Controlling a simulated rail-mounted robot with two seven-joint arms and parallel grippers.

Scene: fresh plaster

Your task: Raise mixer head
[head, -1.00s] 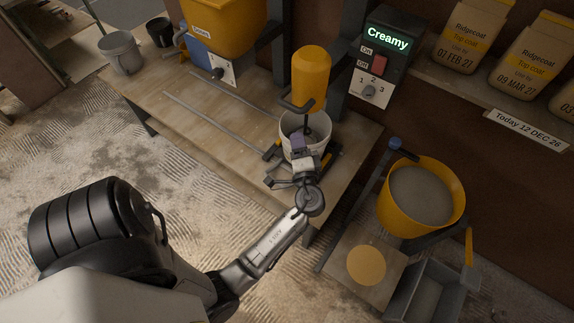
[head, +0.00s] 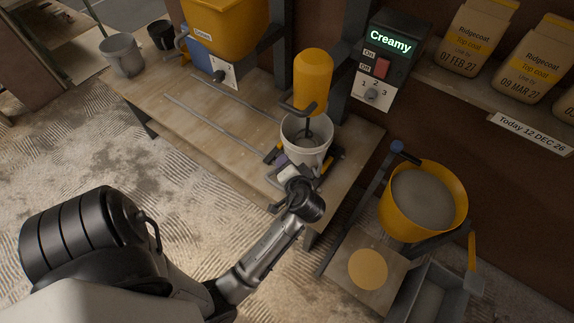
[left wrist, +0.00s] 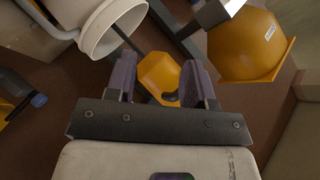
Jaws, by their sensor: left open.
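The mixer head (head: 313,80) is a yellow cylinder with a dark bar handle (head: 297,108). It stands over a white bucket (head: 306,130) on the bench, its dark shaft reaching down into the bucket. In the left wrist view the mixer head (left wrist: 157,73) shows beyond and between my fingers, and the white bucket (left wrist: 108,28) is at upper left. My left gripper (head: 281,166) is open and empty, at the near side of the bucket and below the handle. Its purple fingers (left wrist: 160,80) are apart. I cannot tell whether it touches the bucket. My right gripper is not in view.
A control box (head: 386,60) reads "Creamy", with a red switch and a dial. A yellow hopper (head: 222,28) stands at the back. A yellow tub (head: 424,195) of grey plaster is at right. The bench's left part (head: 175,120) is mostly clear, with thin rails.

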